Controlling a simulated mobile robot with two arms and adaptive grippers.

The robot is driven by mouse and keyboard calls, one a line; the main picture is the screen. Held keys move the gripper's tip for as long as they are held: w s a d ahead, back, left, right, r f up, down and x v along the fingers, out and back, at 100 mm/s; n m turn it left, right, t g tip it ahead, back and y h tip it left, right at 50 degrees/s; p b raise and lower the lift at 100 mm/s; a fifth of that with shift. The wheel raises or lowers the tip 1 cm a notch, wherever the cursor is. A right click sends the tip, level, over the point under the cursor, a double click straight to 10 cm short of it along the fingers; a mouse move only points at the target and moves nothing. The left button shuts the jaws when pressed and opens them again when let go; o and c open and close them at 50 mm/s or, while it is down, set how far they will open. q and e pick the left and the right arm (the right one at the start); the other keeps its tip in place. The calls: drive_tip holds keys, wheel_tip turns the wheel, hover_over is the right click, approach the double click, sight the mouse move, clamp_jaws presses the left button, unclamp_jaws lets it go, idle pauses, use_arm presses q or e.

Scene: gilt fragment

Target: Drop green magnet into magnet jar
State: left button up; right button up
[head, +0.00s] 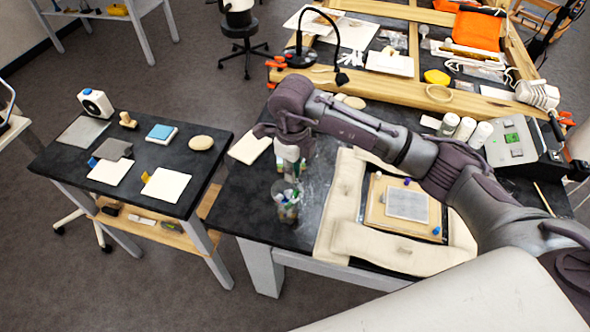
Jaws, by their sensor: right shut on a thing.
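My right gripper (289,168) hangs pointing down over the black table, just above the magnet jar (287,212). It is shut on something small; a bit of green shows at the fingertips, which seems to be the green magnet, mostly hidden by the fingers. The jar is clear, stands upright near the table's front left and holds several small coloured pieces. From this angle I cannot tell whether the fingertips are above or inside its mouth. My left gripper is out of view.
A pale card (249,148) lies behind left. A lamp (299,57) stands at the back.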

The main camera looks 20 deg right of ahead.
drive_tip(key=shift+f, duration=0.15)
drive_tip(key=shift+d+f, duration=0.1)
drive_tip(key=shift+f, duration=0.15)
drive_tip(key=b, duration=0.3)
hover_over(287, 202)
drive_tip(key=d, duration=0.2)
wheel_tip(287, 202, down, 5)
drive_tip(key=shift+r, duration=0.2)
drive_tip(key=shift+f, duration=0.35)
drive_tip(key=o, duration=0.8)
drive_tip(key=shift+c, duration=0.2)
